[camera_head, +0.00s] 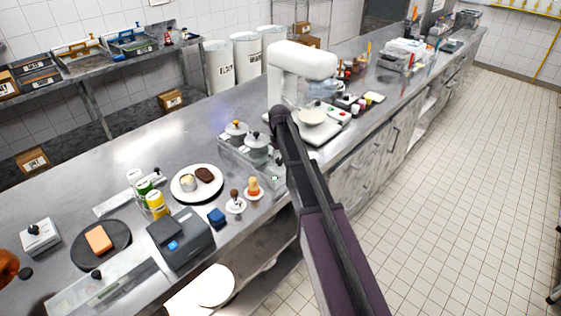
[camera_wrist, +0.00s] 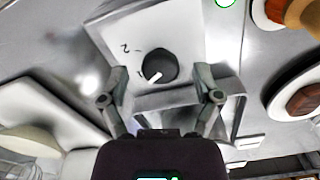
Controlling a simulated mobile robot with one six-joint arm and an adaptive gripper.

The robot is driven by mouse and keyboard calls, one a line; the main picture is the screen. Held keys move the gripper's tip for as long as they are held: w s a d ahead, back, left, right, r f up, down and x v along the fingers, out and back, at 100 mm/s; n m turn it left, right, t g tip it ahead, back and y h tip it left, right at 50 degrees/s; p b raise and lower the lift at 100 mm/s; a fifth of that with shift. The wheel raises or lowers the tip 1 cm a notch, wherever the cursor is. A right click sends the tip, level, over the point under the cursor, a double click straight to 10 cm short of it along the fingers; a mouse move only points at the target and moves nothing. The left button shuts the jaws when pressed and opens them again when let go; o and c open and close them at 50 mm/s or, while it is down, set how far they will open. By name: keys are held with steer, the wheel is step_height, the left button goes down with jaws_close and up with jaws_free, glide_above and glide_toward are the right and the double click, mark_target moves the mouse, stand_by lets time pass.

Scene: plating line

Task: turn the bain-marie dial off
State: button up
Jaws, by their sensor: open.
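The bain-marie (camera_head: 233,158) stands on the steel counter at mid-picture in the head view, with lidded pots in it. Its dial (camera_wrist: 161,66) shows in the wrist view as a round black knob with a white pointer line on a pale panel (camera_wrist: 128,32). The pointer slants toward the lower left of the picture; a "2" is printed to the left of the knob. My gripper (camera_wrist: 163,86) is open, its fingers on either side of the dial's near side, with nothing between them that I can see gripped. In the head view my arm hides the dial and the fingers.
The tiled floor (camera_head: 450,200) at the right is clear.

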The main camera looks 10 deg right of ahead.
steer(key=shift+f, duration=0.1)
jaws_close()
steer(key=shift+d, duration=0.2)
steer(key=shift+a, duration=0.15)
steer(key=shift+n, duration=0.3)
steer(key=n, duration=0.5)
steer(key=shift+n, duration=0.3)
steer(key=n, duration=0.5)
steer(key=shift+n, duration=0.4)
